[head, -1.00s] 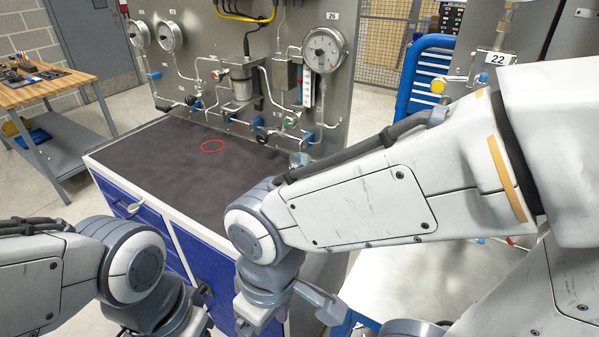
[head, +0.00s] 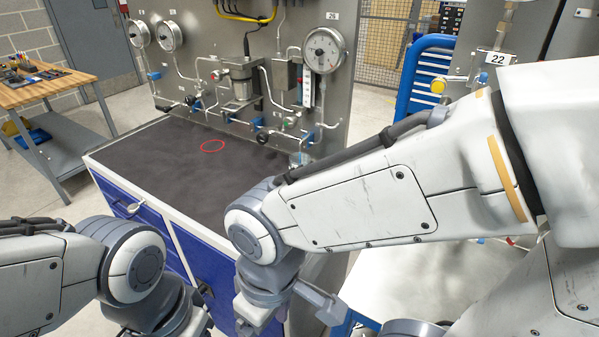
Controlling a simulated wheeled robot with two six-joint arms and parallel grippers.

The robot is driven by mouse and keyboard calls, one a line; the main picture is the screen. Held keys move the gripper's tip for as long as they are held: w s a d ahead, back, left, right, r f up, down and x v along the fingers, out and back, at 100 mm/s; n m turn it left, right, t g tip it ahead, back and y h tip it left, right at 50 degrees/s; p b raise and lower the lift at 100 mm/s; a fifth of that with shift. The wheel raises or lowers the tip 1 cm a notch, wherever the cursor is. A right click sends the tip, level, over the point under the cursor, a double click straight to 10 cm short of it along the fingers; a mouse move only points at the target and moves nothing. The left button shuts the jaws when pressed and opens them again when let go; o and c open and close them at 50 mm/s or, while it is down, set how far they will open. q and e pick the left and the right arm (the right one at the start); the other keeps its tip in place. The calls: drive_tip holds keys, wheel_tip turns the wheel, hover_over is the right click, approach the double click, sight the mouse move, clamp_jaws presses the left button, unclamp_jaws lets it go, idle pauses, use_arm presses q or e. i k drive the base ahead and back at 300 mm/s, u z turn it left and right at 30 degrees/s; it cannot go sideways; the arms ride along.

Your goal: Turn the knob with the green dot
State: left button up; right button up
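The gauge panel (head: 275,50) stands at the back behind a dark-topped blue cabinet (head: 150,165). Small valves and knobs line its lower part. One small pale knob (head: 291,122) right of the middle seems to have a touch of green, but it is too small to be sure of a dot. My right arm reaches in from the right, with its wrist low in front of the cabinet. Part of my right gripper (head: 320,300) shows there, well short of the panel; its opening is hidden. My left arm is at the lower left, and its gripper is below the picture.
A round gauge (head: 322,50) and two gauges further left are on the panel. A red ring (head: 213,146) lies on the cabinet top, which is otherwise clear. A wooden workbench (head: 35,85) stands at the left, a blue tool cart (head: 422,80) behind at the right.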

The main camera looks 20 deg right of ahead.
sight(290, 122)
drive_tip(key=u, duration=2.15)
drive_tip(key=i, duration=1.05)
drive_tip(key=z, duration=2.75)
